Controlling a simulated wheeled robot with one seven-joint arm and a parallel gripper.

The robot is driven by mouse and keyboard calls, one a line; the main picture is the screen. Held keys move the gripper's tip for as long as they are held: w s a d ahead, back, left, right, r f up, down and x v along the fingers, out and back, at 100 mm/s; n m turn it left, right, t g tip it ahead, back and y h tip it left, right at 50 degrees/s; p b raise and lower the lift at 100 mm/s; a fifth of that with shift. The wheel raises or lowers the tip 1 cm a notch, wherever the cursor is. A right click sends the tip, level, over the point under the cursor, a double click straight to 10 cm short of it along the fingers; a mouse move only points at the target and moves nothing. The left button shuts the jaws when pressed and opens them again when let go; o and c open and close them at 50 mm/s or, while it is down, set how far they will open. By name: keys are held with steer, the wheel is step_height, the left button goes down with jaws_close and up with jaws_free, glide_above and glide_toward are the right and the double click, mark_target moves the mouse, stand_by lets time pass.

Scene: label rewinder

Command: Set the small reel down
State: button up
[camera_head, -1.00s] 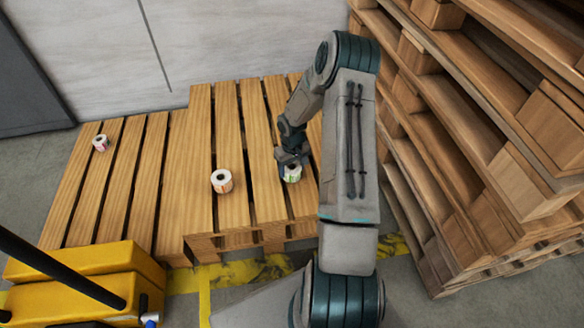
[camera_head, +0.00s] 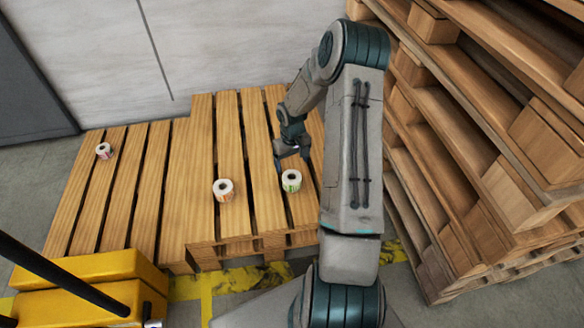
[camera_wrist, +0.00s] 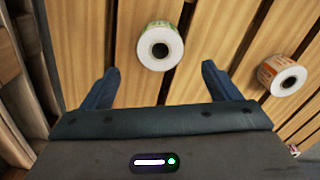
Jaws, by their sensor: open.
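The small reel, a white roll with a green-marked label (camera_head: 291,180), stands on end on the right part of the pallet's slats (camera_head: 231,130). In the wrist view this reel (camera_wrist: 160,46) shows its round top and dark core, just beyond the fingertips. My gripper (camera_head: 304,150) is open and empty, behind and above the reel in the head view. In the wrist view its two fingers (camera_wrist: 159,72) are spread wide, with nothing between them but slats. The reel looks clear of both fingers.
A reel with an orange label (camera_head: 223,190) stands to the left; it also shows in the wrist view (camera_wrist: 282,75). Another reel (camera_head: 103,151) stands at the far left. Stacked pallets (camera_head: 480,130) rise close on the right. A yellow machine (camera_head: 95,285) stands front left.

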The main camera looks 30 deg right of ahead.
steer(key=s+a+r, duration=0.3)
steer(key=r, duration=0.4)
steer(key=s+a+r+h, duration=0.1)
steer(key=s+a+r, duration=0.25)
steer(key=r, duration=0.35)
steer(key=s+a+r, duration=0.3)
steer(key=s+r, duration=0.1)
steer(key=r, duration=0.3)
steer(key=s+a+r, duration=0.3)
steer(key=s, duration=0.4)
steer(key=s+a+r+t+y, duration=0.1)
steer(key=s+a+r, duration=0.2)
steer(key=s, duration=0.4)
steer(key=shift+s+a+r+p, duration=0.15)
steer(key=shift+a+r+p, duration=0.2)
steer(key=shift+r, duration=0.05)
step_height(320, 180, up, 32)
steer(key=t+p, duration=0.1)
steer(key=p, duration=2.7)
steer(key=shift+d+f+m+t, duration=0.25)
steer(key=shift+m+t, duration=0.05)
steer(key=shift+t, duration=0.1)
